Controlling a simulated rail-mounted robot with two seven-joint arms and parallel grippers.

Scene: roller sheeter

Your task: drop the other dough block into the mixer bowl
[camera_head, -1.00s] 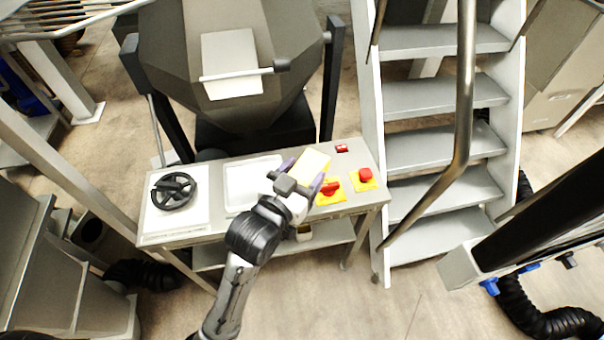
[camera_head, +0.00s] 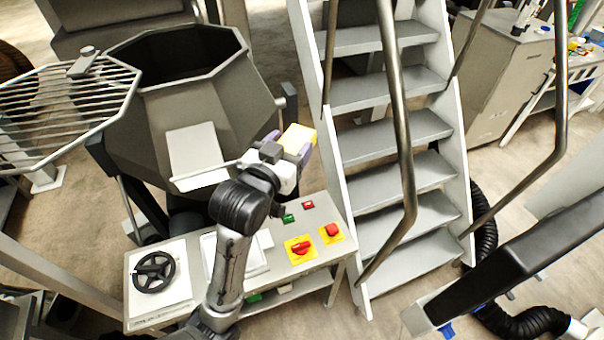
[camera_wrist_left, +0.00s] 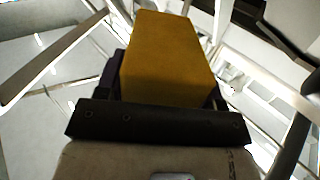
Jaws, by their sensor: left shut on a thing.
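A yellow dough block (camera_head: 298,138) is held in my left gripper (camera_head: 291,146), which is shut on it above the control table, to the right of the mixer. The block also fills the middle of the left wrist view (camera_wrist_left: 172,58), between the dark fingers. The mixer bowl (camera_head: 210,108) is a large grey faceted vessel at the upper left in the head view. Its wide dark mouth faces up and its floor is hidden from view. The block is right of the bowl and outside it. My right gripper is not in view.
A wire grid lid (camera_head: 62,112) stands open at the bowl's left. The control table (camera_head: 318,214) has a black handwheel (camera_head: 154,272) and red knobs on yellow plates. Metal steps (camera_head: 395,130) with a curved handrail (camera_head: 404,150) rise close to the right of my left gripper.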

